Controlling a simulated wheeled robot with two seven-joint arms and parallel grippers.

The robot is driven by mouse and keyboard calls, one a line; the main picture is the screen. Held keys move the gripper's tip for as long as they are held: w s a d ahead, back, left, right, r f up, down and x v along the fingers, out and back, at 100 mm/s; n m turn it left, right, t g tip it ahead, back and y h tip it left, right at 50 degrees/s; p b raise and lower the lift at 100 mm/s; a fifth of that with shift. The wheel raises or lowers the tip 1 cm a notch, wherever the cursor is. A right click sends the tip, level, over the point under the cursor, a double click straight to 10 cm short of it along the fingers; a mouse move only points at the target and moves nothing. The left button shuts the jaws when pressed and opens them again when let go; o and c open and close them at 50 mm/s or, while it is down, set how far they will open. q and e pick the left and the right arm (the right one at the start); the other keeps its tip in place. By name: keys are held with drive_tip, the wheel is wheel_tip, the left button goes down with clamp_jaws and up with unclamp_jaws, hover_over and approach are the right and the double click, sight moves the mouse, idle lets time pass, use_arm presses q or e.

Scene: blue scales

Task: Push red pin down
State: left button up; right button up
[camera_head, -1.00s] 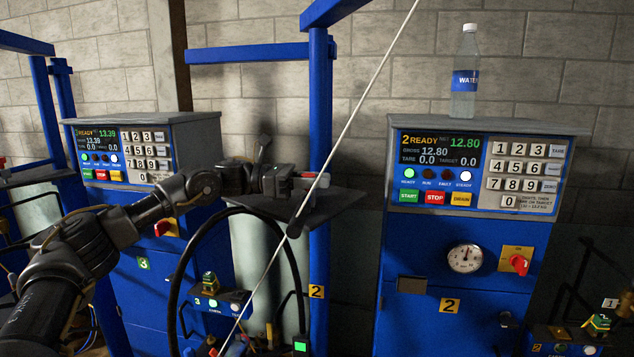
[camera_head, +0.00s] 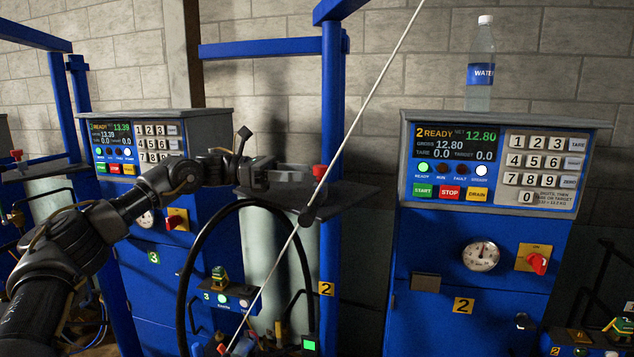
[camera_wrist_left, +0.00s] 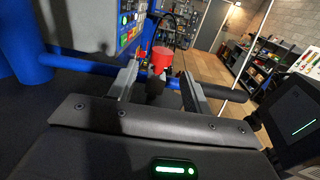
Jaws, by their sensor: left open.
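The red pin (camera_head: 320,172) shows as a small red knob beside the blue post at station 2. My left gripper (camera_head: 292,178) is open just left of it in the head view, above a dark bracket. In the left wrist view the red pin (camera_wrist_left: 162,60) lies ahead of the two open fingers (camera_wrist_left: 158,84), roughly in line with the gap between them. A dark part stands in the gap in front of the pin. I cannot tell whether anything touches the pin. My right gripper is not in view.
The blue post (camera_head: 333,120) rises close to the gripper. A black hose (camera_head: 190,265) loops below, and a thin white line (camera_head: 375,85) crosses in front. The scale cabinet 2 (camera_head: 400,250) with a water bottle (camera_head: 481,65) on top stands to the right.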

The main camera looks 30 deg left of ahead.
use_arm(q)
drive_tip(key=shift+v, duration=1.55)
drive_tip(key=shift+w, duration=0.1)
